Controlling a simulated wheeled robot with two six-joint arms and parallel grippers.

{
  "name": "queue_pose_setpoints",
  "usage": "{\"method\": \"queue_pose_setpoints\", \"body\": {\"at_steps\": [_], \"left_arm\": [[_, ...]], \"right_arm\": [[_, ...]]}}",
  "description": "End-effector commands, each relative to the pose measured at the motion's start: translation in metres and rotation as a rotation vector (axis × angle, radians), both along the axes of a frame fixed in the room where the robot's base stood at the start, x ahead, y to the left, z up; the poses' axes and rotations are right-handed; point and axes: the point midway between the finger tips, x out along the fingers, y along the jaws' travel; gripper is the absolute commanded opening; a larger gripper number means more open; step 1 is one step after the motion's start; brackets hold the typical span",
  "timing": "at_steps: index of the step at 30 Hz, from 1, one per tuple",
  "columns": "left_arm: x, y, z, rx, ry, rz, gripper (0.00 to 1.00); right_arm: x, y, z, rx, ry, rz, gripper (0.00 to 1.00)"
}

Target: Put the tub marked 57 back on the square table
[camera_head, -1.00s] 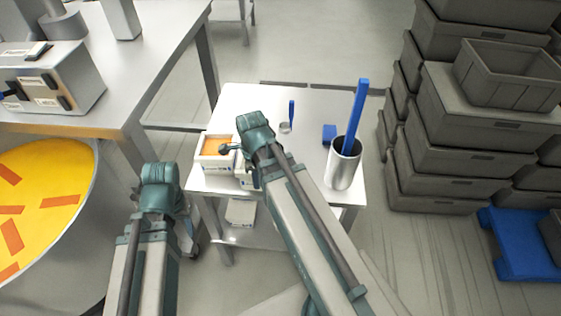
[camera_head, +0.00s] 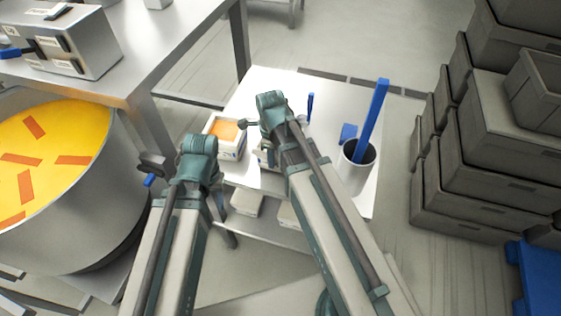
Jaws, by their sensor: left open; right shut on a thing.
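The square table (camera_head: 340,101) is white and stands in the middle. A white tub with orange contents (camera_head: 224,148) is at its near left corner; its number cannot be read. My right gripper (camera_head: 245,124) is shut on that tub at its right rim. The tub looks upright, but I cannot tell whether it rests on the tabletop. Another pale tub (camera_head: 267,157) is half hidden by my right arm. My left gripper (camera_head: 218,204) is open and low, left of the table, mostly hidden behind its wrist.
A large vat (camera_head: 85,215) and a steel bench (camera_head: 160,60) are left. Grey crates (camera_head: 480,165) are stacked right.

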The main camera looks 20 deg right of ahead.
Motion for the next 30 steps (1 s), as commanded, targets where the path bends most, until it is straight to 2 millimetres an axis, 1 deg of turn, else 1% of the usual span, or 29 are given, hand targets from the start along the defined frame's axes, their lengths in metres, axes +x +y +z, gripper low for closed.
{"method": "queue_pose_setpoints", "body": {"at_steps": [1,2,4,11,15,16,20,21,30], "left_arm": [[0.0,0.0001,-0.0125,0.0,0.0,0.0,0.5],[0.0,0.0002,-0.0142,0.0,0.0,0.0,0.5],[0.0,0.0001,-0.0149,0.0,0.0,0.0,0.5],[-0.0001,0.0002,-0.0124,0.0,0.0,0.0,0.5],[-0.0001,0.0002,-0.0171,0.0,0.0,0.0,0.5],[-0.0001,0.0002,-0.0159,0.0,0.0,0.0,0.5],[0.0,0.0002,-0.0153,0.0,0.0,0.0,0.5],[0.0,0.0002,-0.0153,0.0,0.0,0.0,0.5],[-0.0001,0.0001,-0.0146,0.0,0.0,0.0,0.5]], "right_arm": [[-0.0013,0.0058,-0.0125,0.0,0.0,0.001,0.0],[-0.0017,0.0083,-0.0142,0.0,0.0,0.0,0.0],[-0.0021,0.0111,-0.0149,0.0,0.0,-0.003,0.0],[-0.002,0.0109,-0.0124,0.0,0.0,-0.004,0.0],[-0.0019,0.0108,-0.017,0.0,0.0,-0.004,0.0],[-0.0019,0.0108,-0.0159,0.0,0.0,-0.004,0.22],[-0.0018,0.0108,-0.0153,0.0,0.0,-0.004,0.45],[-0.0019,0.0107,-0.0153,0.0,0.0,-0.004,0.48],[-0.0019,0.0107,-0.0146,0.0,0.0,-0.004,0.48]]}}
